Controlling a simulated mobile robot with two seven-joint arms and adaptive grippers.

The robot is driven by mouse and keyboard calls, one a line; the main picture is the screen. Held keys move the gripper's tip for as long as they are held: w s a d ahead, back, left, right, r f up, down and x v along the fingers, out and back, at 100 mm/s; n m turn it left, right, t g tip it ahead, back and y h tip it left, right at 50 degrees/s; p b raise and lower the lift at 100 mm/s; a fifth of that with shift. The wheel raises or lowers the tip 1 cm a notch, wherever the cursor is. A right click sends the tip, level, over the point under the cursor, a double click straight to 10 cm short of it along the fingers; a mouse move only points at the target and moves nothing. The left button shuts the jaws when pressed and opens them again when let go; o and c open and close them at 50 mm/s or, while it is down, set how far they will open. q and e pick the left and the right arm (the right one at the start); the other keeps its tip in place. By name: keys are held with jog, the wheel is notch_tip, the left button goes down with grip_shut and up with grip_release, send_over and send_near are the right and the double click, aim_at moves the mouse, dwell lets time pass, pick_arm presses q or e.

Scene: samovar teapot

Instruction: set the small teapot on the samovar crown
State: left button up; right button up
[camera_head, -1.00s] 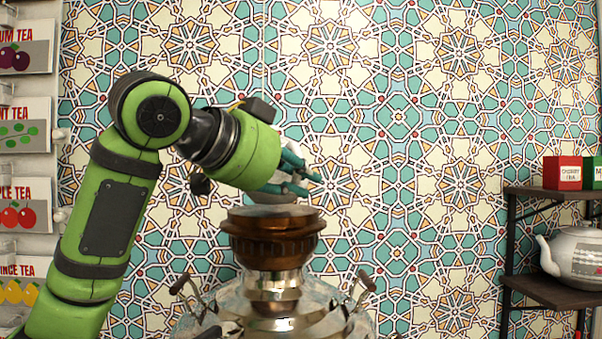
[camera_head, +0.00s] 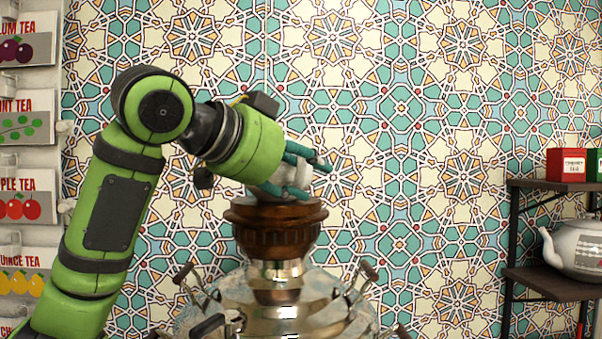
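The samovar (camera_head: 277,297) stands in the middle, shiny metal with wood-handled fittings and a dark brown crown (camera_head: 276,230) on top. My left gripper (camera_head: 318,178) comes in from the left, right above the crown. Its teal fingers are around a pale, whitish object that looks like the small teapot (camera_head: 266,194). Most of this teapot is hidden by the gripper and wrist. Its lower part is at the crown's rim, but I cannot tell whether it rests there. My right gripper is not in view.
A larger white teapot (camera_head: 578,249) sits on a dark shelf (camera_head: 556,284) at the right, with red and green tea boxes (camera_head: 567,165) on the shelf above. Tea packets (camera_head: 27,130) hang at the left. A patterned tile wall is behind.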

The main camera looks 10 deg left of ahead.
pick_arm(q)
jog(key=shift+f, duration=0.15)
jog(key=v, duration=1.2)
